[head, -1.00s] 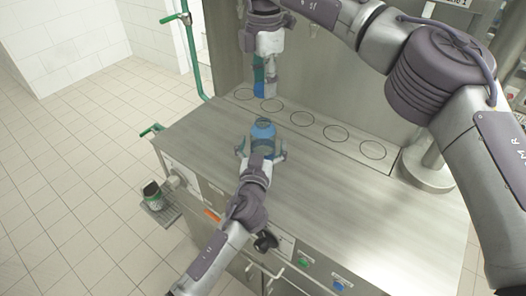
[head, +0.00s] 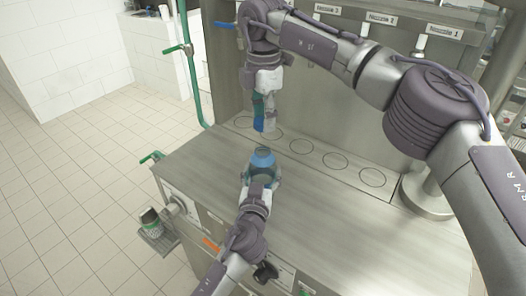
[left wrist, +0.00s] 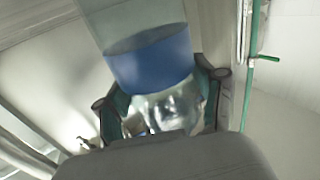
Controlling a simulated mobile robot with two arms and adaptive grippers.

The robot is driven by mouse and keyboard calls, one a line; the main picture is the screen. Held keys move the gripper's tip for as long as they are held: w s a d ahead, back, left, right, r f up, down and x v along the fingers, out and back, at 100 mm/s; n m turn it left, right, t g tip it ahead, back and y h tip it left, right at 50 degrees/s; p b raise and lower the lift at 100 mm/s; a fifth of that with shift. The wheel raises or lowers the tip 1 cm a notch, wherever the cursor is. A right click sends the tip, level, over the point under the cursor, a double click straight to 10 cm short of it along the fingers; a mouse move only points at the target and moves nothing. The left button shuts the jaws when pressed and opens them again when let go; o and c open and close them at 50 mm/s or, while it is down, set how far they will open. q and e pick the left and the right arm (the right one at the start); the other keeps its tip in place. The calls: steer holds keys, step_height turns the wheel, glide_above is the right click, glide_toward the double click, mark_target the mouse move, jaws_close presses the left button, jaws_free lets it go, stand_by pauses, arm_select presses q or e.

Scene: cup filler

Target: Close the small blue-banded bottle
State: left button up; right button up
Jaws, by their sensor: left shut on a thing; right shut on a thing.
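The small blue-banded bottle (head: 263,158) stands over the steel counter, near its left end. My left gripper (head: 262,178) is shut around it from the front. In the left wrist view the bottle's blue band (left wrist: 150,60) shows large, with a shiny clear part below it between the teal fingers. My right gripper (head: 263,108) points down above the bottle, a little behind it in the picture. It is shut on a small blue piece (head: 258,123), which looks like a lid. A gap shows between this piece and the bottle. The bottle's top opening is not clear.
The steel counter (head: 330,215) is mostly bare. Several dark circles are marked along its back, below the nozzle panel (head: 365,95). A green-labelled container (head: 151,221) sits on a small side shelf at the left. A green pipe (head: 191,75) rises behind.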

mark_target(263, 146)
steer(key=shift+f, duration=1.95)
steer(key=shift+f, duration=0.1)
steer(key=shift+f, duration=0.8)
steer(key=shift+f, duration=0.55)
steer(key=m, duration=0.5)
steer(key=shift+s+m, duration=0.1)
steer(key=shift+m, duration=0.3)
steer(key=m, duration=0.4)
steer(key=o, duration=0.7)
